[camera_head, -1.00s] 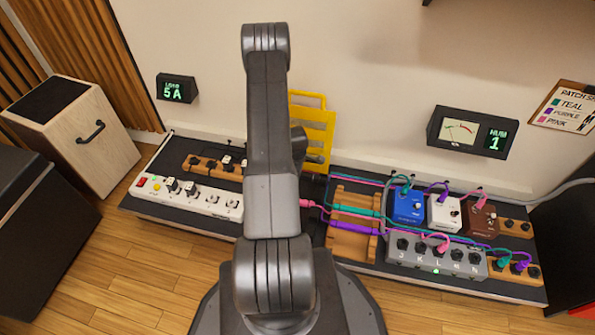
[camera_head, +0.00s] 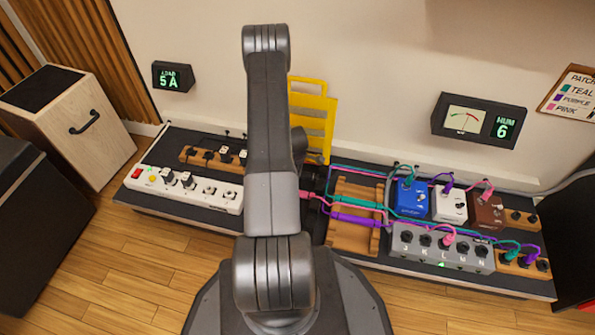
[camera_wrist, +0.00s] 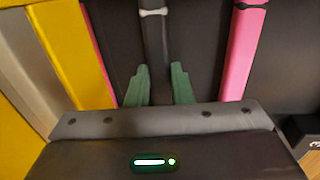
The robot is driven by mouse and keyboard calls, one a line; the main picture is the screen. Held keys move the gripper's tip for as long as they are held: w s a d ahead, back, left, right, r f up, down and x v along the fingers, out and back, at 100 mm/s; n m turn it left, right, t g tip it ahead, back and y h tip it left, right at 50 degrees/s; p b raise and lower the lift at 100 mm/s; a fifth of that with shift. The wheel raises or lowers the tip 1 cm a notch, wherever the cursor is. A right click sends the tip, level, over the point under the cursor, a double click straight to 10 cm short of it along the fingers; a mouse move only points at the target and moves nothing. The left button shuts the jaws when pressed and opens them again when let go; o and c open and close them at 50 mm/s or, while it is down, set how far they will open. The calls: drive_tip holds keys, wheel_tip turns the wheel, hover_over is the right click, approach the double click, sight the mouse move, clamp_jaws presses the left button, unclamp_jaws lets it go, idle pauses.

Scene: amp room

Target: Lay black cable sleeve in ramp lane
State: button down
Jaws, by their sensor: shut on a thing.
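In the wrist view, my gripper (camera_wrist: 162,86) has two green fingers closed on a narrow black strip, which looks like the black cable sleeve (camera_wrist: 156,45). A pale band crosses the sleeve near the top edge. A pink sleeve (camera_wrist: 243,48) lies to the right of my fingers, apart from them. In the head view, a slatted wooden frame (camera_head: 341,237), which may be the ramp, carries a teal sleeve (camera_head: 352,201) and a purple sleeve (camera_head: 355,219). My arm hides my fingers and the black sleeve in the head view.
A yellow slatted panel (camera_head: 313,115) stands by the wall behind my arm. A white power strip (camera_head: 195,190) is at left. Blue (camera_head: 411,198), white (camera_head: 449,206) and brown (camera_head: 486,211) pedals and a grey switch box (camera_head: 440,248) are at right. The hum meter (camera_head: 478,121) reads 6.

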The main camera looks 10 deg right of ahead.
drive_tip(key=c, duration=1.2)
unclamp_jaws()
drive_tip(key=r+p, duration=0.1)
drive_tip(key=r, duration=0.3)
drive_tip(key=s+r+p, duration=0.1)
drive_tip(key=r+p, duration=0.1)
drive_tip(key=r, duration=0.3)
drive_tip(key=s+r+p, duration=0.1)
drive_tip(key=r+p, duration=0.1)
drive_tip(key=r, duration=0.2)
drive_tip(key=shift+a+r, duration=0.3)
drive_tip(key=shift+a, duration=0.1)
